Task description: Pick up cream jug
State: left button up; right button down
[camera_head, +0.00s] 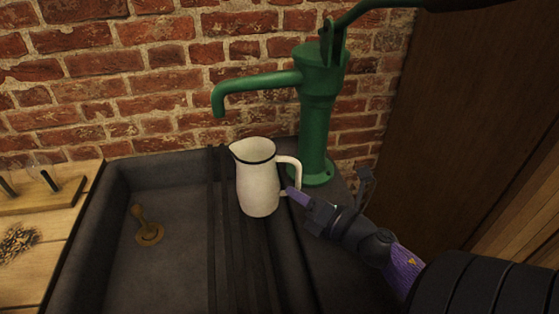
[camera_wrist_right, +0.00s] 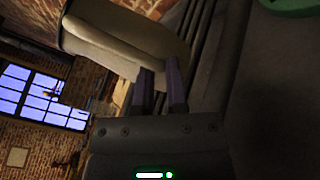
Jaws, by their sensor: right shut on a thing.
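The cream jug (camera_head: 258,186) is cream-white with a dark rim and a handle on its right side. It stands upright on the dark slatted part of the sink, below and right of the green spout. My right gripper (camera_head: 292,193) is at the lower part of the handle, shut on it. In the right wrist view the jug (camera_wrist_right: 125,45) shows sideways, with my right gripper's purple fingers (camera_wrist_right: 160,90) at its handle. The exact grip is partly dark there. My left gripper is not in view.
A green hand pump (camera_head: 316,115) stands close behind and right of the jug. The dark sink (camera_head: 180,250) holds a brass plug (camera_head: 148,232) at left. A wooden board (camera_head: 40,196) with dark-handled items lies far left. A brick wall is behind.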

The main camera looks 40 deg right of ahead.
jog(key=shift+s+d, duration=0.2)
jog(key=shift+s, duration=1.95)
jog(key=shift+s+d, duration=0.15)
jog(key=shift+s, duration=1.95)
